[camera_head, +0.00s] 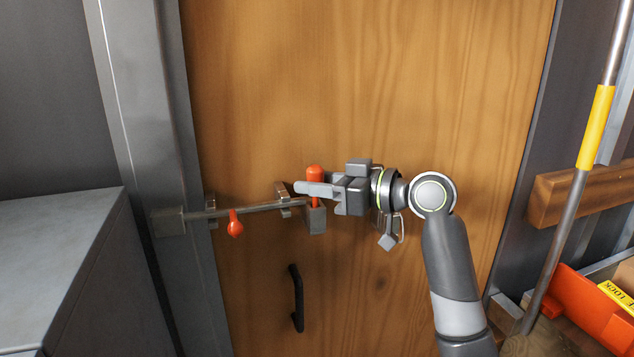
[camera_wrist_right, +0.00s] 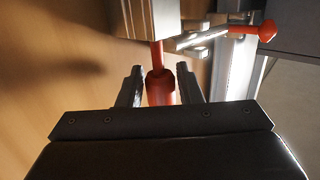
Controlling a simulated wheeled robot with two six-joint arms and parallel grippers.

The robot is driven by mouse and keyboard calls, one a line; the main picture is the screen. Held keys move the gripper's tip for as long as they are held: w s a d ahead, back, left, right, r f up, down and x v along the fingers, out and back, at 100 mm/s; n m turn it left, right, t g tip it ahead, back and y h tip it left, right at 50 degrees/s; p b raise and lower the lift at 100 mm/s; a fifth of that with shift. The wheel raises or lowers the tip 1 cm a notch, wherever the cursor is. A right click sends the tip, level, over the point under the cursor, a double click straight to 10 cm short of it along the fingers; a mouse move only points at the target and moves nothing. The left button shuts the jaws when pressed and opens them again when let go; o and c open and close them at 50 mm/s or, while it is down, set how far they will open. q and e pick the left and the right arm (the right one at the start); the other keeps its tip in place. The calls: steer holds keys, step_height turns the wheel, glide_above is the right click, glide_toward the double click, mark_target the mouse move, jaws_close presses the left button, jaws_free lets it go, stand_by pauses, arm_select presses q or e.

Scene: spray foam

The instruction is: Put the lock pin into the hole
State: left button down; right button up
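The lock pin (camera_head: 315,172) has a red-orange handle and stands upright above a grey metal block (camera_head: 316,221) on the wooden door. Its thin red shaft meets the block, and its lower end is hidden there. In the right wrist view, the pin (camera_wrist_right: 160,88) lies between the two fingers with a visible gap on each side. My right gripper (camera_head: 317,189) is open around the pin handle from the right; it also shows in the right wrist view (camera_wrist_right: 160,84). The hole is hidden by the block and pin. My left gripper is not in view.
A sliding bolt (camera_head: 258,208) with a red knob (camera_head: 235,224) runs left into a bracket on the frame. A black door handle (camera_head: 296,298) sits below. A grey cabinet (camera_head: 60,270) stands at left. A yellow-gripped pole (camera_head: 596,127) and orange box (camera_head: 590,308) are at right.

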steer(key=o, duration=0.4)
steer(key=shift+c, duration=0.2)
steer(key=shift+s+d, duration=0.1)
steer(key=shift+d, duration=0.1)
steer(key=b+v, duration=0.5)
steer(key=v, duration=1.2)
steer(key=shift+b, duration=0.3)
